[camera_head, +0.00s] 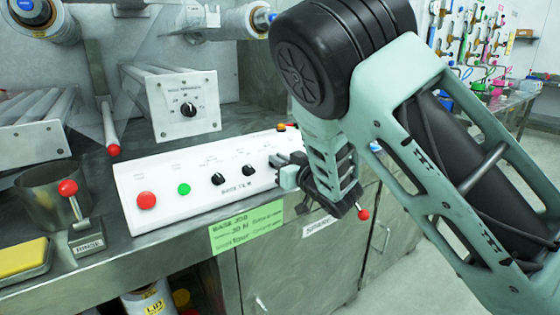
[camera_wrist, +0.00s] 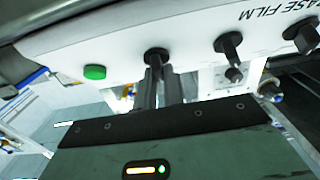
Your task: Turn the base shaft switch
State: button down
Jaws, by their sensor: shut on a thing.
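The white "BASE FILM" control panel (camera_head: 200,200) lies along the front of the metal counter. It carries a red button (camera_head: 146,201), a green button (camera_head: 184,189) and black rotary knobs, two of them clear of my gripper (camera_head: 218,178) in the head view. My gripper (camera_head: 279,160) is at the panel's right part. In the wrist view its jaws (camera_wrist: 160,72) are shut on a black knob (camera_wrist: 155,53), partly hidden by the fingers. The small knob labels are unreadable.
A white box with a dial (camera_head: 188,109) stands behind the panel. A metal cup (camera_head: 50,197), a red-tipped lever (camera_head: 68,187) and a yellow pad (camera_head: 22,257) are at the left. A green note (camera_head: 246,227) hangs on the counter's front edge. Open floor shows at the right.

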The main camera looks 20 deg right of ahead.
jog(key=shift+n+y, duration=0.3)
jog(key=shift+n, duration=0.1)
jog(key=n+g+y, duration=0.1)
jog(key=n, duration=0.2)
jog(key=shift+y+b, duration=0.3)
jog(key=shift+y, duration=0.1)
jog(key=shift+n+g+y, duration=0.8)
jog(key=shift+n+g, duration=0.2)
jog(key=shift+n, duration=1.1)
jog(key=shift+f, duration=0.1)
jog(key=c, duration=1.5)
grip_release()
jog(key=v, duration=1.7)
jog(key=shift+d+b, duration=0.25)
jog(key=shift+b, duration=0.1)
jog(key=shift+s, duration=0.1)
